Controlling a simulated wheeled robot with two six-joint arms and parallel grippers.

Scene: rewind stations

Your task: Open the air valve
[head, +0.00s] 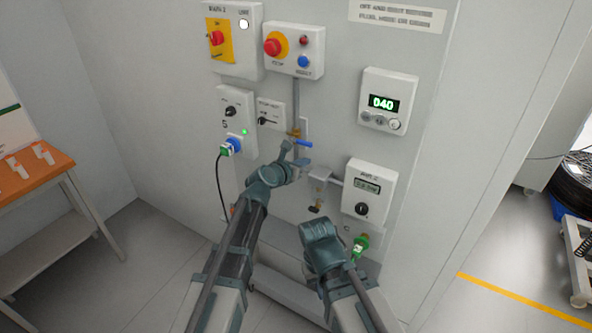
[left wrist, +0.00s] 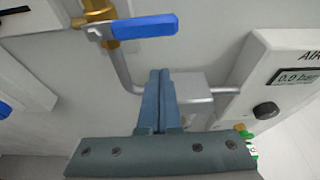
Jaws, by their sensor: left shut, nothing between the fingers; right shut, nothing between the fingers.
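The air valve has a brass body (head: 294,134) on a grey pipe and a blue lever (head: 303,143). The lever points right, across the pipe; it also shows in the left wrist view (left wrist: 150,27). My left gripper (head: 287,151) is shut and empty, just below the lever. In the left wrist view its fingertips (left wrist: 163,74) are below the lever, with a visible gap in the picture. The air unit's display (left wrist: 298,77) reads 0.0 bar. My right gripper (head: 318,229) is lower, in front of the panel, shut and empty; its fingertips are hard to make out.
A red stop button box (head: 313,62), a main switch box (head: 250,15) and a 040 display box (head: 375,123) are on the wall panel. The air unit (head: 381,178) is right of the valve. An orange-topped table (head: 60,160) stands far left.

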